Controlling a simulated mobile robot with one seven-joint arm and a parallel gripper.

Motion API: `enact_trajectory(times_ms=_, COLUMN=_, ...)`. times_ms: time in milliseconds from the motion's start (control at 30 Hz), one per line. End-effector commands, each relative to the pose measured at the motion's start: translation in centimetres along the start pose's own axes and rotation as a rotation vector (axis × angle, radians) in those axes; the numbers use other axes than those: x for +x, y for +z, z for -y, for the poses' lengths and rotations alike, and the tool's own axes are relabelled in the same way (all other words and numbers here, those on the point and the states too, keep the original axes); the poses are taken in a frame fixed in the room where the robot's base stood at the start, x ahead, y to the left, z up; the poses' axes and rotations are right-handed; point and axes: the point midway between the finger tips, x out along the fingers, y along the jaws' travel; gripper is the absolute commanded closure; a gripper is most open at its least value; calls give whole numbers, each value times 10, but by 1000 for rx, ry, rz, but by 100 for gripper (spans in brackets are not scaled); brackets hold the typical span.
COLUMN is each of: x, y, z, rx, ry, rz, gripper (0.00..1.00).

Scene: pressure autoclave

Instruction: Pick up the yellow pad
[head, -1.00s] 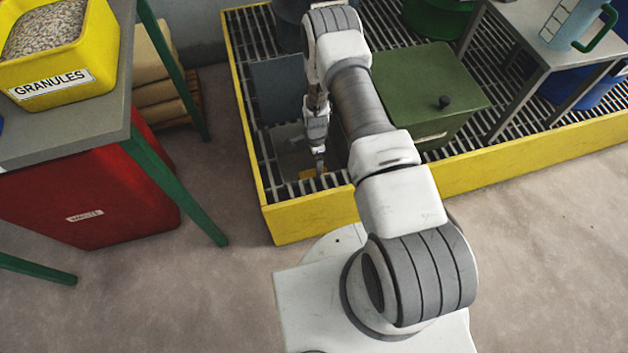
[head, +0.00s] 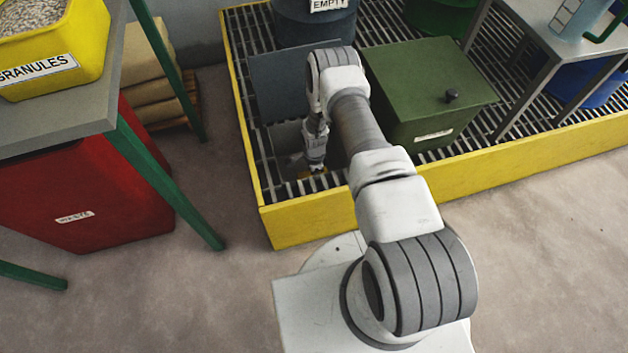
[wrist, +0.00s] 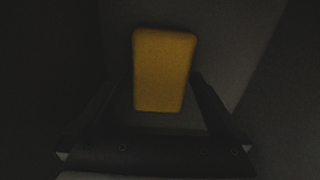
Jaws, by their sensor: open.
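The yellow pad (wrist: 163,70) lies flat on a dark grey surface in the wrist view, its near end between the fingers. My gripper (wrist: 162,82) is open, with one dark finger on each side of the pad; I cannot tell if either touches it.
A green lidded box (head: 425,90) stands close right of my arm. A yellow rim (head: 330,213) edges the grating in front. A grey table with a yellow granules bin (head: 50,55) and a red bin (head: 85,190) stand left. Floor between is clear.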

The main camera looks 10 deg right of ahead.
Motion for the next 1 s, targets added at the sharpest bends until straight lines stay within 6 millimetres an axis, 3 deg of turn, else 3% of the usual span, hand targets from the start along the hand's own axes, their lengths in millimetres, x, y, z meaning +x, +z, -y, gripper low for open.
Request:
enact_trajectory(times_ms=100, x=-1, y=0, z=0, rx=0, ry=-1, rz=0, gripper=0)
enact_trajectory(times_ms=467, x=-2, y=0, z=0, rx=0, ry=-1, rz=0, gripper=65)
enact_trajectory(times_ms=767, x=-9, y=0, z=1, rx=-1, ry=-2, rz=0, gripper=66)
enact_trajectory(times_ms=1000, x=-56, y=0, z=2, rx=0, ry=-3, rz=-1, gripper=66)
